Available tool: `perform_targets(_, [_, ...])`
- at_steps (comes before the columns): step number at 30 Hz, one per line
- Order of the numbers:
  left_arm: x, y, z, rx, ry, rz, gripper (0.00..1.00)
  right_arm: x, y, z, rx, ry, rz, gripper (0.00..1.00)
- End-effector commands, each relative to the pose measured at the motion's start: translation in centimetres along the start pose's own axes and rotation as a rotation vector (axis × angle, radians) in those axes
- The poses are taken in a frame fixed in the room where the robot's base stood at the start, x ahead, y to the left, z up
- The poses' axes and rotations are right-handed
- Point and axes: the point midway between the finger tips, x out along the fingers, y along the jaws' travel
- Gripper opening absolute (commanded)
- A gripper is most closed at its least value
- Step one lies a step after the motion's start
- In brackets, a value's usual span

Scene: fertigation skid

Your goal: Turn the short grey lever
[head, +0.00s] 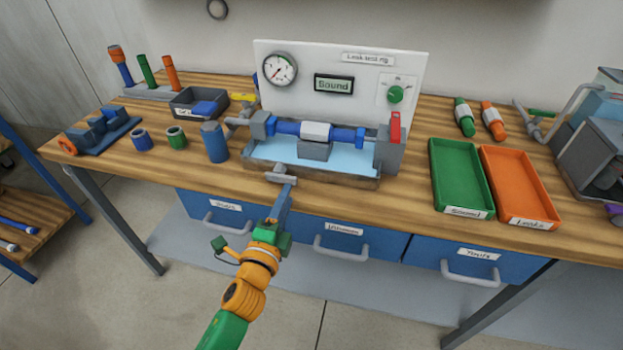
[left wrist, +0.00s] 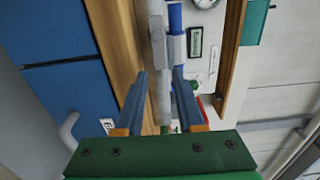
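A short grey lever (head: 281,177), seen as a small crossbar, stands at the front edge of the leak-test rig in the head view. My left gripper (head: 285,190) reaches up to it from below, at the bench's front edge. In the left wrist view a grey bar (left wrist: 162,90), which looks like this lever, runs lengthwise between the two blue fingers of my left gripper (left wrist: 160,71). The fingers stand apart, with a gap beside the bar on the left. I cannot tell whether the right finger touches it. My right gripper is not in view.
The rig's white panel (head: 330,65) stands behind, with a blue pipe (head: 287,127) and a red lever (head: 395,127). A blue cylinder (head: 214,141) is to the left. Green (head: 435,160) and orange (head: 545,190) trays are to the right. Drawer handles (head: 340,254) protrude below.

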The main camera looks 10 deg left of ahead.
Motion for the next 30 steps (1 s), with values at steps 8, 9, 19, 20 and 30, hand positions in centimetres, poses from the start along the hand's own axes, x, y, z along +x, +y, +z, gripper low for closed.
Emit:
perform_targets(8, [4.4,-0.1,0.0,-0.001,-0.001,-0.001,0.38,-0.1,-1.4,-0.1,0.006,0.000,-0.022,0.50])
perform_targets(9, [4.9,-0.1,0.0,-0.002,-0.001,-0.001,0.38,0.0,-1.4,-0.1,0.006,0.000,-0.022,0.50])
perform_targets(19, [6.8,0.0,0.0,-0.005,-0.001,0.002,0.38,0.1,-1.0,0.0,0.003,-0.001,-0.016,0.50])
perform_targets(20, [6.8,0.0,0.0,-0.005,-0.001,0.002,0.38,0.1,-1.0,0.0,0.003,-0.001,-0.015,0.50])
perform_targets(30, [6.8,0.0,0.0,-0.005,0.000,0.003,0.00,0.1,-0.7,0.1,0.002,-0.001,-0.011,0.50])
